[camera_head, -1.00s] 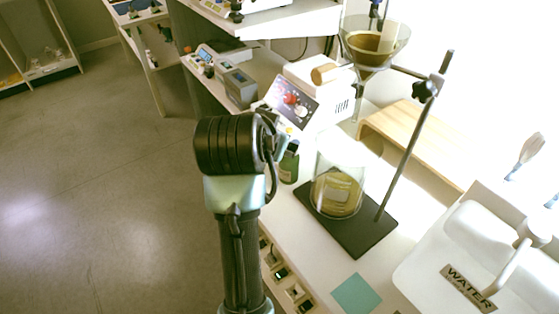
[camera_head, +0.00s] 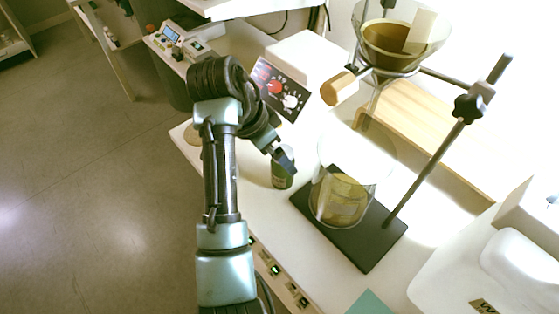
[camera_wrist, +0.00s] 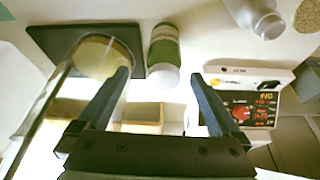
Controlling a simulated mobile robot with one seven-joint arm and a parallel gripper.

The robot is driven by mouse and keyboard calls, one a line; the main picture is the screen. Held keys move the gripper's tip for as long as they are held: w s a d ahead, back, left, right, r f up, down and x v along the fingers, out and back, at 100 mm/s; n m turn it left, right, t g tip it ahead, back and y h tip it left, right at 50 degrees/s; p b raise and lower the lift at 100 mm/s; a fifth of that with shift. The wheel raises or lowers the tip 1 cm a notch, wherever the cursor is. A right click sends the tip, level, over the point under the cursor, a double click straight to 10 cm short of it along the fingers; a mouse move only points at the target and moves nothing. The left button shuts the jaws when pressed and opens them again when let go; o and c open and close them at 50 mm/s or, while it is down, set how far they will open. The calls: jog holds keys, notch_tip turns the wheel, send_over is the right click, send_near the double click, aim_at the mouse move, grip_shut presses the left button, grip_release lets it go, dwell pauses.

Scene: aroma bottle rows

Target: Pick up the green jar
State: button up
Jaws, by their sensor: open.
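The green jar (camera_head: 281,178) stands on the white counter, left of the black stand base, and is partly hidden behind my gripper (camera_head: 284,160) in the head view. In the wrist view the jar (camera_wrist: 163,45) shows a green body with a pale label and a white cap, upright at the top centre. My gripper (camera_wrist: 160,76) is open, with one finger on each side of the jar's line. The jar appears beyond the fingertips, and nothing is held. I cannot tell the exact gap between the fingertips and the cap.
A glass beaker with yellow-brown contents (camera_head: 345,199) stands on the black base (camera_head: 369,250) close to the jar's right. The stand rod (camera_head: 432,172) rises there, with a funnel (camera_head: 405,45) above. A device with a red dial (camera_head: 276,88) is behind.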

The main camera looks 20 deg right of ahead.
jog(key=x, duration=0.4)
jog(key=shift+d+f, duration=0.1)
jog(key=shift+f, duration=0.05)
jog(key=shift+w+b+x, duration=0.15)
jog(key=shift+b+x, duration=0.25)
jog(key=shift+x, duration=0.95)
jog(key=shift+w+b+x, duration=0.2)
jog(key=shift+b+x, duration=0.15)
jog(key=shift+x, duration=1.05)
jog(key=shift+a, duration=0.2)
grip_shut()
